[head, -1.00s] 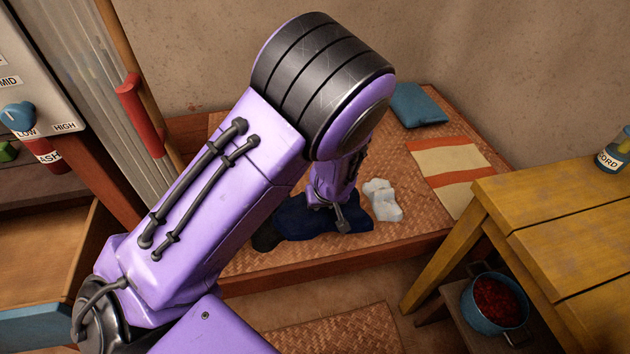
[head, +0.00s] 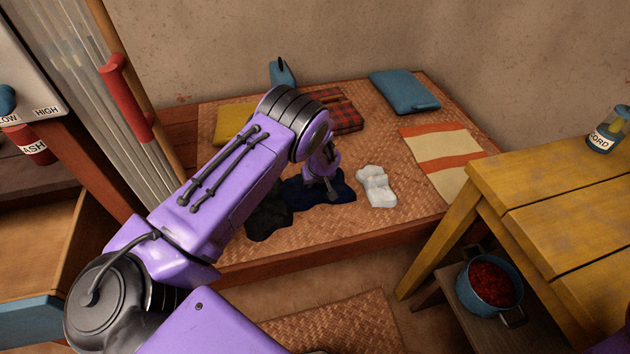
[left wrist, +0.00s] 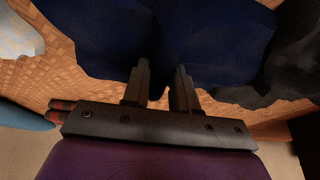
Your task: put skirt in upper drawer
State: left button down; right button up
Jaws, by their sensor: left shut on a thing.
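The dark navy cloth (head: 337,189), which I take to be the skirt, lies crumpled on the woven mat of the low platform. My left gripper (head: 332,195) reaches down to it and is shut on it. In the left wrist view the two fingers (left wrist: 163,80) press into the navy cloth (left wrist: 150,35), close together. A black cloth (head: 268,216) lies against its left side, and a white cloth (head: 376,186) lies to its right. An open wooden drawer with a blue front (head: 40,322) is at the left edge; I cannot tell which level it is. My right gripper is not in view.
On the platform (head: 410,215) lie a yellow cushion (head: 234,121), a red plaid cloth (head: 338,109), a blue cushion (head: 404,91) and a striped cloth (head: 440,150). A yellow table (head: 560,190) stands right, with a blue pot (head: 488,288) on a low shelf beneath.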

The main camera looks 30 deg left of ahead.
pick_arm(q)
jog(key=c, duration=1.3)
grip_release()
jog(key=shift+f, duration=0.15)
jog(key=o, duration=0.4)
